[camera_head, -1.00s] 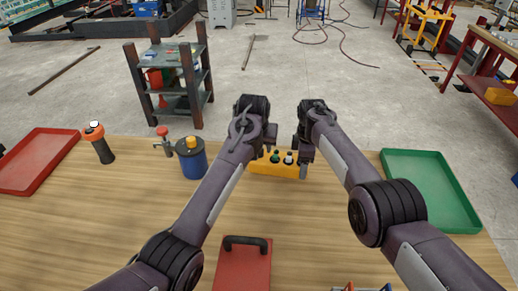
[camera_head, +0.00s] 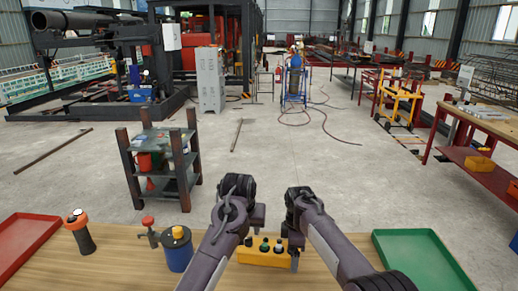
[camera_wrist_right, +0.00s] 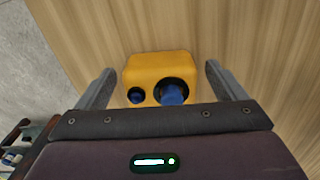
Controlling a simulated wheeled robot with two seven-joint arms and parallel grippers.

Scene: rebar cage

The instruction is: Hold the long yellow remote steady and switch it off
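The long yellow remote (camera_head: 262,256) lies on the wooden table between my two arms. Dark and green round buttons show on its top, and the arms partly hide it. In the right wrist view its yellow end (camera_wrist_right: 158,68) shows a small dark blue knob and a larger blue one. My right gripper (camera_wrist_right: 160,70) is open, with one finger on each side of the remote and gaps between. In the head view the right gripper (camera_head: 295,258) is at the remote's right end. My left gripper (camera_head: 256,222) is above its left end; its finger opening is unclear.
A blue pot with a yellow lid (camera_head: 177,250), a red-knobbed fitting (camera_head: 149,233) and an orange-topped container (camera_head: 80,232) stand left. A red tray (camera_head: 22,240) lies far left, a green tray (camera_head: 420,262) right. A dark shelf (camera_head: 160,165) stands beyond the table.

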